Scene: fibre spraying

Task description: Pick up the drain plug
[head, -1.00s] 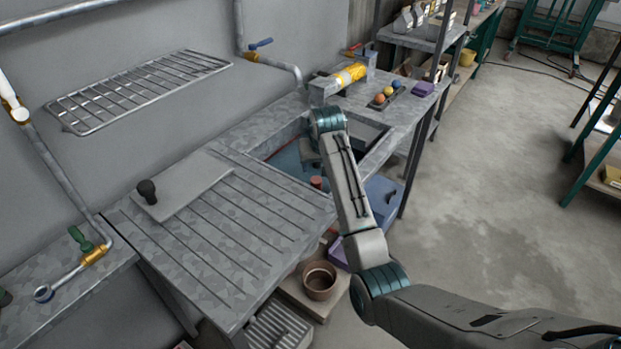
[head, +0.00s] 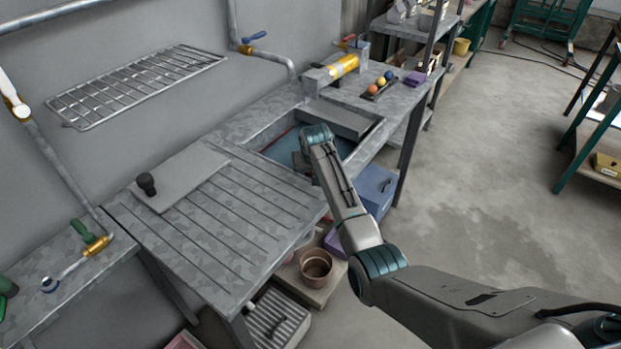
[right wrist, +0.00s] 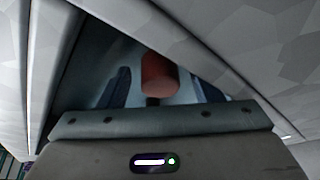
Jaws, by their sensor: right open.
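A red, round-topped piece that looks like the drain plug (right wrist: 159,74) shows in the right wrist view, with a dark part below it. It lies in the bluish bottom of the sink basin (head: 280,153). My right gripper (right wrist: 162,88) is open, with one dark blue finger on each side of the red piece and gaps between. In the head view my right arm reaches down into the basin; its fingers and the plug are hidden there. My left gripper is not in view.
Basin walls stand close around my right wrist. A ribbed grey drainboard (head: 235,215) lies left of the basin, with a grey plate bearing a black knob (head: 147,183). A yellow cylinder (head: 343,66) and a tray of coloured balls (head: 380,87) are behind the basin.

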